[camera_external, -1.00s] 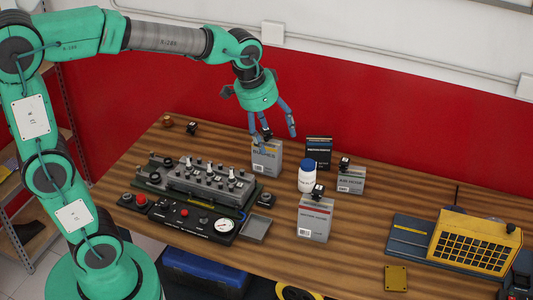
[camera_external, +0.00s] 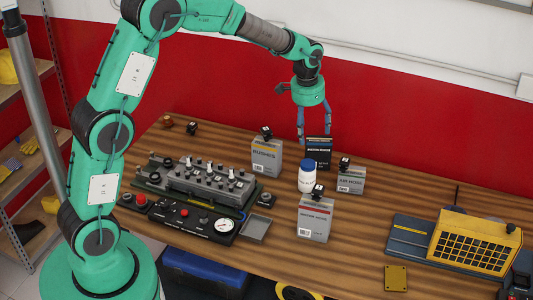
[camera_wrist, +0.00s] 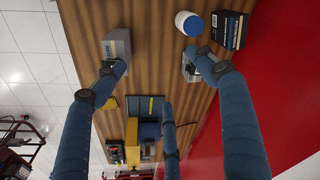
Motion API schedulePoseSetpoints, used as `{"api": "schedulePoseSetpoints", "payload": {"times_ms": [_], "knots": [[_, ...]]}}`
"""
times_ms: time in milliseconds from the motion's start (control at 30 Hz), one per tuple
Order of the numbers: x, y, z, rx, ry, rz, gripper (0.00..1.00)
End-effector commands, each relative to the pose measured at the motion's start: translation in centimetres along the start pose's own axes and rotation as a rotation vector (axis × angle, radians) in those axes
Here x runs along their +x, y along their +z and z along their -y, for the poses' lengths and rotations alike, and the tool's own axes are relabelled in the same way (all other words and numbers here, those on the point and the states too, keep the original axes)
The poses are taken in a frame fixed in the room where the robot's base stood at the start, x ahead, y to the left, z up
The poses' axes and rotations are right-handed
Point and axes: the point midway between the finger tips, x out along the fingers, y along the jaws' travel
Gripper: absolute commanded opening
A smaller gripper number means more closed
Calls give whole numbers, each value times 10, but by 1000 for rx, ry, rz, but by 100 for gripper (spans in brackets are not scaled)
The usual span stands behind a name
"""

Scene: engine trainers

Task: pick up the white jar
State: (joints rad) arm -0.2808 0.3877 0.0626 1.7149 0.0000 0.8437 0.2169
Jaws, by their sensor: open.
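The white jar (camera_external: 307,180) with a blue lid stands upright on the wooden workbench, among several boxes, in the external view. It also shows in the wrist view, with its blue lid (camera_wrist: 194,25) facing the camera, at the top. My gripper (camera_external: 314,138) is above and behind the jar in the external view, pointing down, near the black box. Its blue fingers are spread, with nothing between them. In the wrist view the spread fingers (camera_wrist: 165,85) reach up the picture, and the jar lies beyond them, apart from them.
Close around the jar stand a black box (camera_external: 318,152), an air-filter box (camera_external: 351,181), a grey box with a red band (camera_external: 315,219) and another grey box (camera_external: 266,158). A control panel (camera_external: 200,190) lies left. A yellow case (camera_external: 470,241) stands right. Bare wood (camera_external: 365,225) is between.

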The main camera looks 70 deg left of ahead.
Motion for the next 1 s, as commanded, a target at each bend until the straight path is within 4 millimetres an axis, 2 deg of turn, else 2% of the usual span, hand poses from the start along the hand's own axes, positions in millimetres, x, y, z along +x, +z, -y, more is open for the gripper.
{"api": "schedulePoseSetpoints", "payload": {"times_ms": [300,600,800,1000], "knots": [[78,-31,44,-12,9,59,72],[155,-44,82,-20,21,108,72],[188,-46,96,-23,26,126,72],[197,-47,100,-24,27,130,72]]}}
